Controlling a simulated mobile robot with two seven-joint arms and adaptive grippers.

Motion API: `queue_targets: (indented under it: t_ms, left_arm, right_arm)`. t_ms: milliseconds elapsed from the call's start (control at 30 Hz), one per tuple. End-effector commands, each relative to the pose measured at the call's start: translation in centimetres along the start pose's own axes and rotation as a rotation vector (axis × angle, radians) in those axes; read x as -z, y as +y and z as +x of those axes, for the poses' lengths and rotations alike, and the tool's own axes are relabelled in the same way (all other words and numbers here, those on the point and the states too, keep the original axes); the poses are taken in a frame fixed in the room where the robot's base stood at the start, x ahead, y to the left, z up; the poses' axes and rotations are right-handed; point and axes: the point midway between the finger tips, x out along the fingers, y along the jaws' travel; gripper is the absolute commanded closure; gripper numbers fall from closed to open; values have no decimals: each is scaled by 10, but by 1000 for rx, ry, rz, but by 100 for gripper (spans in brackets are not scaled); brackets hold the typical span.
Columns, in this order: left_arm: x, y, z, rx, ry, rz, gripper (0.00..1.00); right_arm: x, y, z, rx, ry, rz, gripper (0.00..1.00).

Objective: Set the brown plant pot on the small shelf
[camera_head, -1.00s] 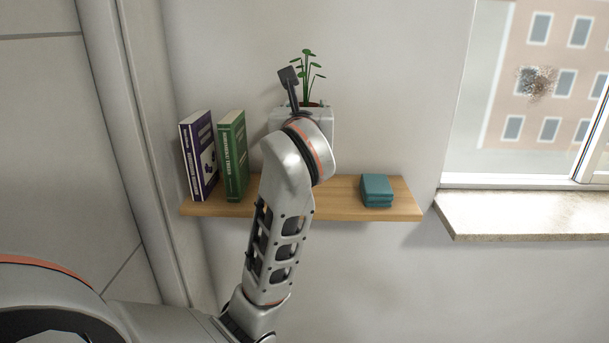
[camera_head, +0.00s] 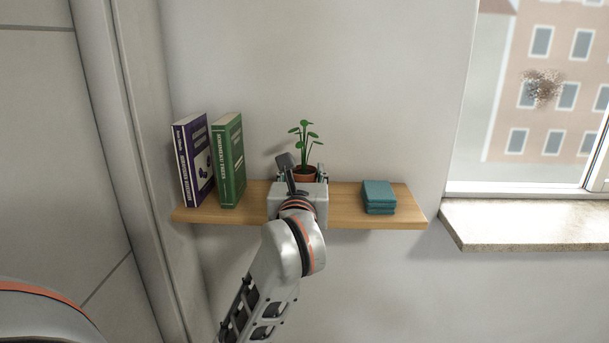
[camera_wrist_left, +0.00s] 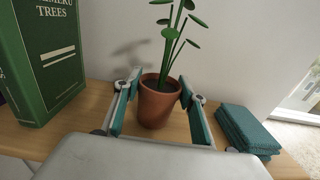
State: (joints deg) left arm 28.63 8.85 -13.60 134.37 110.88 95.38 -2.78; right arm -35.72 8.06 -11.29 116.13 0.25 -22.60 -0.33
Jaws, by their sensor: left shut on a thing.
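The brown plant pot (camera_head: 305,173) with a green plant is at the middle of the small wooden shelf (camera_head: 345,203), between the green book and the teal stack. In the left wrist view the pot (camera_wrist_left: 157,104) is upright between the two fingers of my left gripper (camera_wrist_left: 158,92). The gripper is shut on it. Its base appears at the shelf surface, though I cannot tell for certain whether it touches. In the head view my left gripper (camera_head: 303,175) reaches in from the front, and its body hides the pot's lower part. My right gripper is not in view.
A purple book (camera_head: 192,162) and a green book (camera_head: 229,160) stand upright on the shelf's left part. A teal stack (camera_head: 378,196) lies on the right part. A window sill (camera_head: 520,224) is further right. Bare shelf shows between gripper and teal stack.

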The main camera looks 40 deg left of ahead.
Motion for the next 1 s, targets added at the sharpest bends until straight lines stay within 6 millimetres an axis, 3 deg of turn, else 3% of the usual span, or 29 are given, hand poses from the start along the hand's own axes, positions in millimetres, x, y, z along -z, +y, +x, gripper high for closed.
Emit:
queue_targets:
  t_ms: [267, 300, 367, 767, 1000]
  left_arm:
    - [2, 0, 0, -1, -1, 0, 85]
    - [2, 0, 0, 0, 0, 0, 54]
    - [1, 0, 0, 0, 0, -1, 43]
    - [-4, 0, 0, -1, -2, -2, 43]
    - [-3, -1, -36, 3, 0, -5, 43]
  right_arm:
    - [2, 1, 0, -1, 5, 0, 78]
    - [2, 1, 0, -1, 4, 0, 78]
    - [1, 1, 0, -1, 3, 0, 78]
    - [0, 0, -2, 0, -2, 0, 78]
    - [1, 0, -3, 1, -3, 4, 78]
